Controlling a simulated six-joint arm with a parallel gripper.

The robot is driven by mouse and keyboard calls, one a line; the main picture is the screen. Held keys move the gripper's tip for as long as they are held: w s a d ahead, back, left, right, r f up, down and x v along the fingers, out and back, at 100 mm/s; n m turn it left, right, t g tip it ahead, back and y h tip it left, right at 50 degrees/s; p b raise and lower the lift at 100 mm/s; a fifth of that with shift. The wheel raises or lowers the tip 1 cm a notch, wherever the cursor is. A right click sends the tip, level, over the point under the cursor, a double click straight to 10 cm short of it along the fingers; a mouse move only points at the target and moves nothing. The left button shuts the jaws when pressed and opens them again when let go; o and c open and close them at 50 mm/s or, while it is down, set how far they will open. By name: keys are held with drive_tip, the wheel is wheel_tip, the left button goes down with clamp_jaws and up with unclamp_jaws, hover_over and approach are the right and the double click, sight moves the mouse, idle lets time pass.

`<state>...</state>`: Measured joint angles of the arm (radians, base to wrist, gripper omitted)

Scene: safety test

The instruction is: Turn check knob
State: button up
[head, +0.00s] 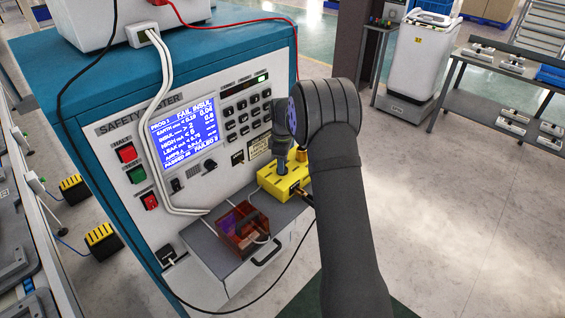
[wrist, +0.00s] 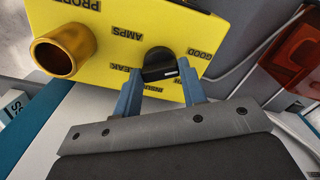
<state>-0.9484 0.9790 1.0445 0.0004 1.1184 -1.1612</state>
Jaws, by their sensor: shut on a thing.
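The check knob (wrist: 160,66) is a small black knob with a white mark on a yellow box (wrist: 130,30). Labels around it read AMPS, LEAK, INSUL and GOOD, and the white mark faces right in the wrist view. My gripper (wrist: 160,84) has its two blue fingers on either side of the knob and is shut on it. In the head view the yellow box (head: 268,180) sits on the grey shelf of the safety tester, under my gripper (head: 282,172). The knob is hidden there behind my gripper.
A brass-coloured post (wrist: 62,50) stands on the box beside the knob. An orange transparent cover (head: 243,228) is left of the box on the shelf. The tester screen (head: 183,133) shows FAIL INSUL. Red and green buttons are on its left; cables run across its front.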

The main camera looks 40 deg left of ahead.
drive_tip(key=o, duration=1)
wheel_tip(320, 180, up, 18)
drive_tip(key=shift+f, duration=0.25)
wheel_tip(320, 180, down, 18)
drive_tip(key=shift+r, duration=0.25)
drive_tip(key=shift+r, duration=0.1)
